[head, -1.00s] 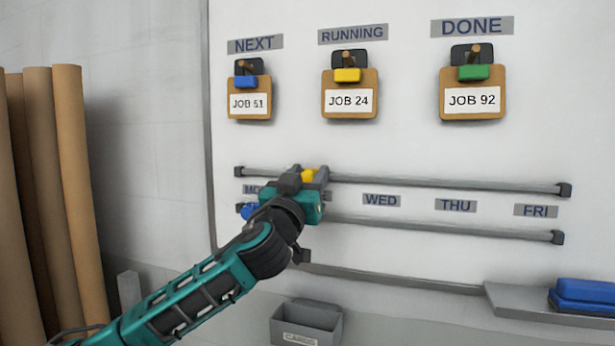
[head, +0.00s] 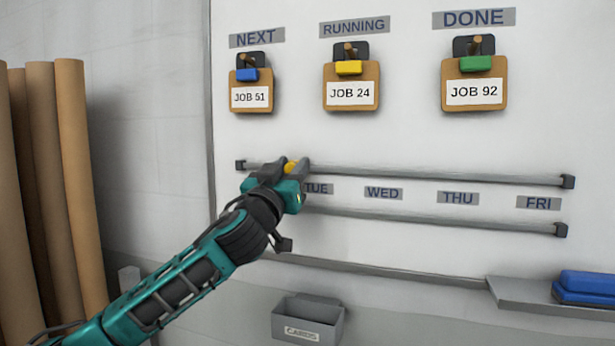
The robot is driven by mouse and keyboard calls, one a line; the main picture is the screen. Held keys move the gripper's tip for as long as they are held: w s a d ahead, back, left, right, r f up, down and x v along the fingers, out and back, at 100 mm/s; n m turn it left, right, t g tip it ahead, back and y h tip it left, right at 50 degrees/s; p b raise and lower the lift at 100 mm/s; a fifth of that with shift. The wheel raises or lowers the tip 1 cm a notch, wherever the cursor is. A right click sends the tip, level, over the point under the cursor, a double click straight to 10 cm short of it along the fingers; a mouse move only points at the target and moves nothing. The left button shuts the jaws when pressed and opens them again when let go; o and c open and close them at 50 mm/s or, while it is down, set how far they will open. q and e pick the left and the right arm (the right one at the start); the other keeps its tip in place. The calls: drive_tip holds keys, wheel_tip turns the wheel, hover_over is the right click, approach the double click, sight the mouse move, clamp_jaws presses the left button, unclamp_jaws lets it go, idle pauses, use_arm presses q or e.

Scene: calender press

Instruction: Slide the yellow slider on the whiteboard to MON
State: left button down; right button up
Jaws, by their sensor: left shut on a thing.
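The yellow slider (head: 291,167) sits on the upper rail (head: 430,176) of the whiteboard (head: 400,130), left of the TUE label (head: 318,188). My left gripper (head: 286,170) is shut on the slider, one finger on each side. The MON label is hidden behind my left gripper and wrist. The left end of the upper rail shows a little to the left of the gripper. My right gripper is not in view.
A lower rail (head: 440,221) runs below the labels; its left part is hidden by my arm. The WED label (head: 383,193), THU label (head: 458,198) and FRI label (head: 538,203) lie to the right. Job tags hang above. A cards box (head: 307,320) is below.

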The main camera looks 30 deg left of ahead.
use_arm(q)
drive_tip(key=a, duration=0.2)
drive_tip(key=s+a+b, duration=0.1)
drive_tip(key=a, duration=0.1)
drive_tip(key=shift+a+f, duration=0.2)
drive_tip(key=shift+a, duration=0.15)
drive_tip(key=shift+s+a+r, duration=0.1)
drive_tip(key=shift+s+a, duration=0.05)
drive_tip(key=shift+a, duration=0.1)
drive_tip(key=c, duration=1)
unclamp_jaws()
